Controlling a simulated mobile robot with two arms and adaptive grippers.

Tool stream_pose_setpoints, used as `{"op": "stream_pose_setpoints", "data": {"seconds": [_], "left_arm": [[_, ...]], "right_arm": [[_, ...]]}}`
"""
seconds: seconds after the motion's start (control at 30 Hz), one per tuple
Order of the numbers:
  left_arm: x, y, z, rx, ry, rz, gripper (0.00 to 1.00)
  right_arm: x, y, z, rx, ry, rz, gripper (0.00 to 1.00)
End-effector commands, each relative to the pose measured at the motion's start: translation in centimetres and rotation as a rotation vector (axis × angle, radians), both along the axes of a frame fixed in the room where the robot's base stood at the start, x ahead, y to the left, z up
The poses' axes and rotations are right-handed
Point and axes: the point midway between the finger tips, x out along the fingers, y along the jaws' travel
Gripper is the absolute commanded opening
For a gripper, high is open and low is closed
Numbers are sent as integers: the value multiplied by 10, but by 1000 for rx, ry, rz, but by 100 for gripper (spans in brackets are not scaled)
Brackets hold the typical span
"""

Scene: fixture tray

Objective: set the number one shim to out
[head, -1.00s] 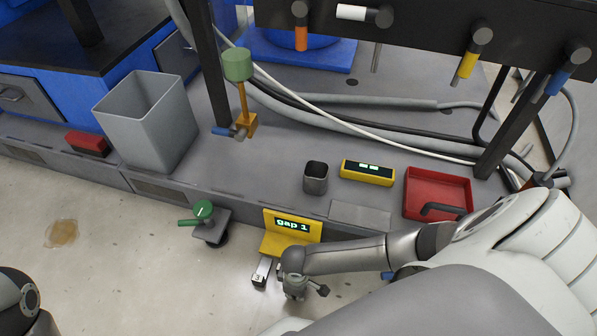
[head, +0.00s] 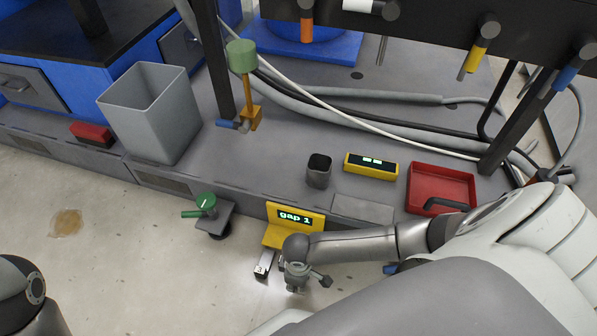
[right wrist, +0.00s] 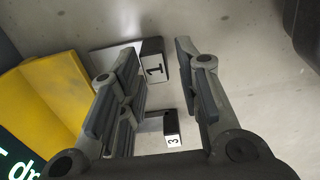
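A yellow fixture (head: 290,236) with a display reading "gap 1" stands at the front edge of the grey platform. The number three shim (head: 262,265) pokes out in front of it, and its label also shows in the right wrist view (right wrist: 172,139). The number one shim (right wrist: 153,67), a black-ended tab with a white "1" label, shows in the right wrist view; my gripper hides it in the head view. My right gripper (right wrist: 157,50) is open, its fingers on either side of the number one shim in that view. I cannot tell whether they touch it. My left gripper is out of view.
A green-handled valve (head: 206,203) stands left of the fixture. A grey bin (head: 150,115) stands left. The floor in front looks clear.

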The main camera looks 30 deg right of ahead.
Motion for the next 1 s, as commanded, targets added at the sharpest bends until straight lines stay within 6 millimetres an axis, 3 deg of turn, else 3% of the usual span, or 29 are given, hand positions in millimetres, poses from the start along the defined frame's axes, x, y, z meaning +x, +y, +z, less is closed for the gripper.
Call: {"op": "stream_pose_setpoints", "data": {"seconds": [0.2, 0.43, 0.6, 1.0], "left_arm": [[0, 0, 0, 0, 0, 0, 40], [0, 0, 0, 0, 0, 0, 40], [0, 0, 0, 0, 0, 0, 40], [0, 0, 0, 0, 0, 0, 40]], "right_arm": [[1, 1, 44, 4, -3, 1, 30], [1, 1, 78, 4, -2, 0, 30], [1, 0, 88, 1, -2, -1, 30], [0, 1, 89, 1, 0, -1, 30]]}}
